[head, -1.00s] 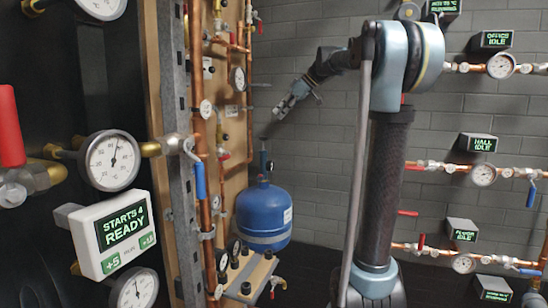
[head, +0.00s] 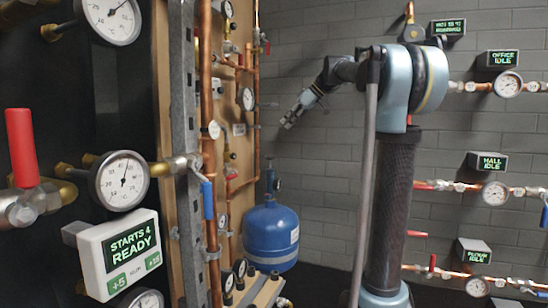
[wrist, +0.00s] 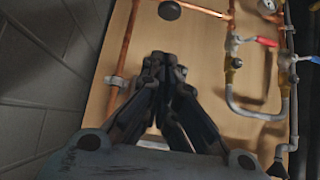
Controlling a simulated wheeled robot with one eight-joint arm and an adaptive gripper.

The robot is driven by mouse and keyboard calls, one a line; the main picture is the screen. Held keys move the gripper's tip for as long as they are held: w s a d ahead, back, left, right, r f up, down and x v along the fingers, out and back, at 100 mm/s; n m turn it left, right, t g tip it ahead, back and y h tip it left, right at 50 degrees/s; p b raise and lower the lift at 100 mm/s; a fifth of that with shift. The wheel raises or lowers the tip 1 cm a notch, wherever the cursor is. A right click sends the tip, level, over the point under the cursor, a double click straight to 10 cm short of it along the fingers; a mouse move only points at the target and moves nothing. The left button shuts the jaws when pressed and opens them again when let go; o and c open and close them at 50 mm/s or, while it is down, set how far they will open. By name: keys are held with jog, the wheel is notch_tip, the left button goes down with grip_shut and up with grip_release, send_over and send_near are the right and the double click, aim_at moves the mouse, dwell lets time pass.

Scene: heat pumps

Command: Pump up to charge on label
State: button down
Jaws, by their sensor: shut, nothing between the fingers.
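A blue tank (head: 270,237) with a valve on top and a small label stands at the foot of the wooden panel in the head view. A display box (head: 125,255) at the lower left reads "STARTS 4 READY", with green +5 and a second green key. A round gauge (head: 122,180) sits just above it. My gripper (head: 287,123) is shut and empty, in the air right of the panel and above the tank. In the wrist view its fingers (wrist: 160,62) point at the wooden panel (wrist: 190,85); whether they touch it I cannot tell.
Copper pipes with gauges run up the panel. A red lever (head: 20,147) and a blue lever (head: 208,200) stick out at the left. The wrist view shows a red-handled valve (wrist: 267,42). Office (head: 502,58), Hall (head: 491,163) and another display sit on the brick wall.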

jog(key=shift+r, duration=0.25)
jog(key=x, duration=0.9)
jog(key=shift+a+f, duration=0.1)
jog(key=shift+f, duration=0.1)
jog(key=f, duration=0.3)
jog(key=shift+w+a+f, duration=0.1)
jog(key=shift+a, duration=0.1)
jog(key=shift+f, duration=0.6)
